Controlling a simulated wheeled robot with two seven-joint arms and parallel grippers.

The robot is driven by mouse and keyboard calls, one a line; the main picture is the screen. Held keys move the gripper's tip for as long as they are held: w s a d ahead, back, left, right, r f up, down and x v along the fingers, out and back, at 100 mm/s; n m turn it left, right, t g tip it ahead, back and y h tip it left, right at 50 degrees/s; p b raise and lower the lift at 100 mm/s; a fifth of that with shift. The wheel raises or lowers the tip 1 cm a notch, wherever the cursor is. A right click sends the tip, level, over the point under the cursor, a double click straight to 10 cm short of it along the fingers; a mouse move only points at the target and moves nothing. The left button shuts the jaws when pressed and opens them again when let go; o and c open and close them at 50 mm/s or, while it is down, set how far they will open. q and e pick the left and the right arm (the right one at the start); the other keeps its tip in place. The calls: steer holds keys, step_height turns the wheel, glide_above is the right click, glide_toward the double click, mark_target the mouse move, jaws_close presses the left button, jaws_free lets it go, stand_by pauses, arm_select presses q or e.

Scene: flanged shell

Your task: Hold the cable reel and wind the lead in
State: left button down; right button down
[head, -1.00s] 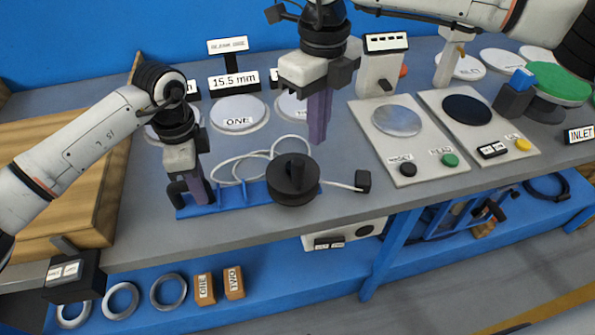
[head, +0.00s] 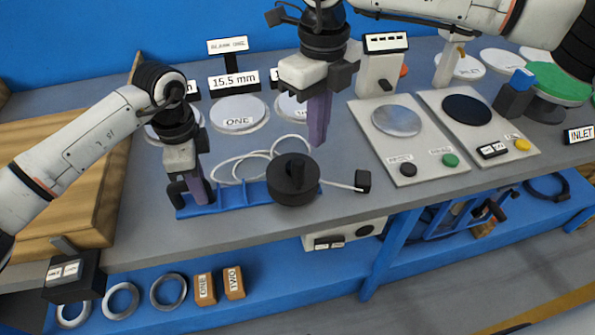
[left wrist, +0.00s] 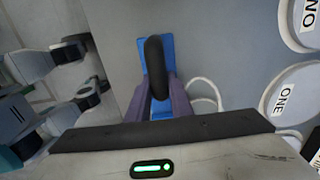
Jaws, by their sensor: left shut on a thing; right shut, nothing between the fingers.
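The cable reel is a black drum (head: 293,179) with a small knob on top, at the right end of a blue base (head: 240,194) near the bench's front edge. A white lead (head: 250,158) lies in loose loops behind it, and a short length runs right to a black plug (head: 362,181). My left gripper (head: 199,197) is shut on the black handle (head: 176,192) at the base's left end; the handle (left wrist: 155,66) also shows between the fingers in the left wrist view. My right gripper (head: 318,130) is shut and empty, above and behind the drum, apart from it.
Round white discs, one marked ONE (head: 238,114), lie behind the lead. Two panels with round pads and buttons (head: 397,121) stand to the right. A wooden board (head: 90,200) is at left. A blue shelf below holds metal rings (head: 168,291) and orange blocks (head: 233,282).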

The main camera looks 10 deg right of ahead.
mark_target(296, 166)
steer(key=shift+f, duration=2.9)
